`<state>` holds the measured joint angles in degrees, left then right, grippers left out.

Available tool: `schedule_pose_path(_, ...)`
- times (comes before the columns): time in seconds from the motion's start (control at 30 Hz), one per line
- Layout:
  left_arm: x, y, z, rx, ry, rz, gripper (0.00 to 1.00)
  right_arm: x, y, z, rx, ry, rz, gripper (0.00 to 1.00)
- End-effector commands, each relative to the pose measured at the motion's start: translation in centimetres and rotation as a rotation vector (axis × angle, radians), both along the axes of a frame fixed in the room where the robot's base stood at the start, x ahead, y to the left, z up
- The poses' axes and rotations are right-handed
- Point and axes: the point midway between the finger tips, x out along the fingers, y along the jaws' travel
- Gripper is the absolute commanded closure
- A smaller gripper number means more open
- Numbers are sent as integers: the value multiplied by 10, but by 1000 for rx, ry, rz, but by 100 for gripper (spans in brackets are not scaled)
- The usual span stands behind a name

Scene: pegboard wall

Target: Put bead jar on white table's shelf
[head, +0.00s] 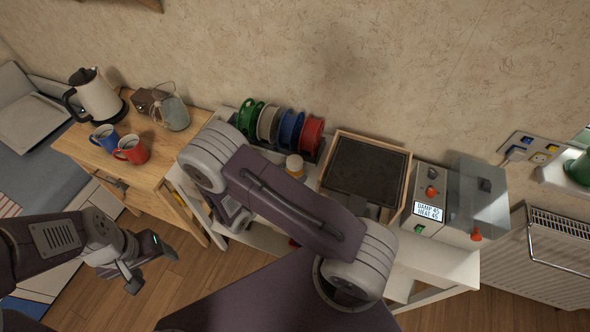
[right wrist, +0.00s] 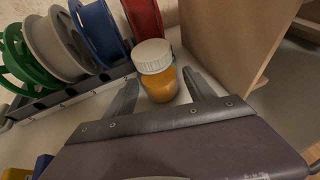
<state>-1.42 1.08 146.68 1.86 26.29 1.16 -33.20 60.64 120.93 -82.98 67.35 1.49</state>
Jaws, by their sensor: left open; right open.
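The bead jar (head: 294,167), yellow-orange with a white lid, stands upright on the white table (head: 437,262), in front of the spool rack. In the right wrist view the bead jar (right wrist: 157,82) is at the mouth of my open right gripper (right wrist: 161,78), with one finger on either side; I cannot tell whether they touch it. In the head view my right arm hides that gripper's fingers. My left gripper (head: 151,269) is open and empty above the floor at the lower left. The table's lower shelf (head: 399,289) shows only in part beneath the top.
A rack of green, grey, blue and red spools (head: 290,127) stands behind the jar. A wooden-sided dark tray (head: 368,168) is close on the right, then a grey control box (head: 430,200). A wooden cabinet (head: 150,150) with kettle and mugs stands left.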

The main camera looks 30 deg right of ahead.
Motion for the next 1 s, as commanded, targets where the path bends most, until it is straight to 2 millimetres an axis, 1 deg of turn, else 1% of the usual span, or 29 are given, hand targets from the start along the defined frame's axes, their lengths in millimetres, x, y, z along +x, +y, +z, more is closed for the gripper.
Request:
schedule_pose_path(0.07, 0, 0, 1, 0, 0, 0, 31, 1, -3, -1, 0, 0, -2, 36)
schedule_pose_path(0.2, 0, 0, 3, 0, 0, 0, 31, 12, -25, -9, 0, 2, -7, 36)
schedule_pose_path(0.3, 0, 0, 3, 0, 0, 0, 31, 19, -38, -15, 0, 1, -5, 36)
schedule_pose_path(0.4, 0, 0, 3, 0, 0, 0, 31, 22, -43, -18, 2, 1, -3, 36)
schedule_pose_path(0.57, 0, 0, 3, 0, 0, 0, 31, 23, -43, -18, 2, 0, -1, 36)
schedule_pose_path(0.6, 0, 0, 3, 0, 0, 0, 31, 23, -43, -18, 2, 0, -1, 39)
schedule_pose_path(0.67, 0, 0, 3, 0, 0, 0, 31, 22, -43, -18, 2, 0, -1, 56)
schedule_pose_path(0.7, 0, 0, 3, 0, 0, 0, 31, 22, -43, -18, 2, 0, -1, 67)
schedule_pose_path(0.77, 0, 0, 3, 0, 0, 0, 31, 22, -43, -18, 2, 0, -1, 84)
schedule_pose_path(0.8, 0, 0, 3, 0, 0, 0, 31, 22, -43, -18, 2, 0, -1, 95)
schedule_pose_path(0.83, 0, 0, 3, 0, 0, 0, 31, 23, -43, -18, 2, -1, -2, 99)
schedule_pose_path(0.87, 0, 0, 3, 0, 0, 0, 31, 23, -43, -18, 2, -1, -2, 100)
schedule_pose_path(1.0, 0, 0, 3, 0, 0, 0, 31, 23, -43, -18, 2, -1, -2, 100)
